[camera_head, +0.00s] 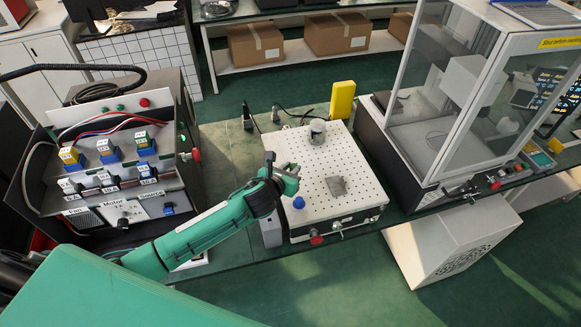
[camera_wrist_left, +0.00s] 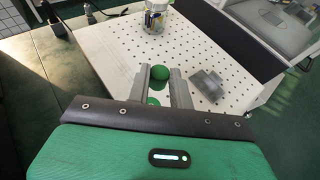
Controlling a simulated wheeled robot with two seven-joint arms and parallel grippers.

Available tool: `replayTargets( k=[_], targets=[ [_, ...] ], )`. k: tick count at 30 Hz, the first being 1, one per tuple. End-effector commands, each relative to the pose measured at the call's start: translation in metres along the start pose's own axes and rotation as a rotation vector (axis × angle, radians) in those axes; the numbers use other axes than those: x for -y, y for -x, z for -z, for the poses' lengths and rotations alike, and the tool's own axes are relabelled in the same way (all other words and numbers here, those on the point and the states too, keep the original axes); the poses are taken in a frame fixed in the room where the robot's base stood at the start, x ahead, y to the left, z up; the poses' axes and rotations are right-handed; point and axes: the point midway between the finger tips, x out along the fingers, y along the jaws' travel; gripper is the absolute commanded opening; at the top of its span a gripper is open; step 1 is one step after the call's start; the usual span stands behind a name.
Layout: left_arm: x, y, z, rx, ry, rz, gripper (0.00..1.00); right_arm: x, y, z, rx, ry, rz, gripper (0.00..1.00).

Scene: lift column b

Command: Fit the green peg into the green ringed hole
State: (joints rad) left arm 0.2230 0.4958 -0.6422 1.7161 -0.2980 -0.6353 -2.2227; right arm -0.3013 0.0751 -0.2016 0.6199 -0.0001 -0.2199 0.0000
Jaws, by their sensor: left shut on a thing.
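My left gripper (camera_head: 288,172) is over the left part of the white perforated board. In the left wrist view its two fingers (camera_wrist_left: 161,86) are close together with the green peg (camera_wrist_left: 159,74) between them. The peg shows as a rounded green end, and a second green patch lies lower between the fingers; I cannot tell whether it is the same piece. The peg is not clear in the head view. I cannot make out a green ringed hole in either view. My right gripper is not in view.
The white perforated board (camera_head: 355,208) carries a grey metal block (camera_head: 336,186), a blue round-topped piece (camera_head: 298,202) and a clear jar (camera_wrist_left: 157,20) at the back. A yellow block (camera_head: 342,98) stands behind. A glass-walled cabinet (camera_head: 440,110) is right; a control panel (camera_head: 110,165) is left.

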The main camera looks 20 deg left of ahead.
Motion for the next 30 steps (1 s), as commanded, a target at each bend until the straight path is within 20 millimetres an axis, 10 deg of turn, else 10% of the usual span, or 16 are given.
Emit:
replayTargets(
  k=[15,30],
  targets=[
    [0.000,-0.019,0.046,-0.001,0.000,-0.001,0.00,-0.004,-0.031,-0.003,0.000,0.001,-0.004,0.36],
    [0.001,-0.021,0.051,0.000,0.000,0.000,0.00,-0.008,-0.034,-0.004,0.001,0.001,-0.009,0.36]
  ],
)
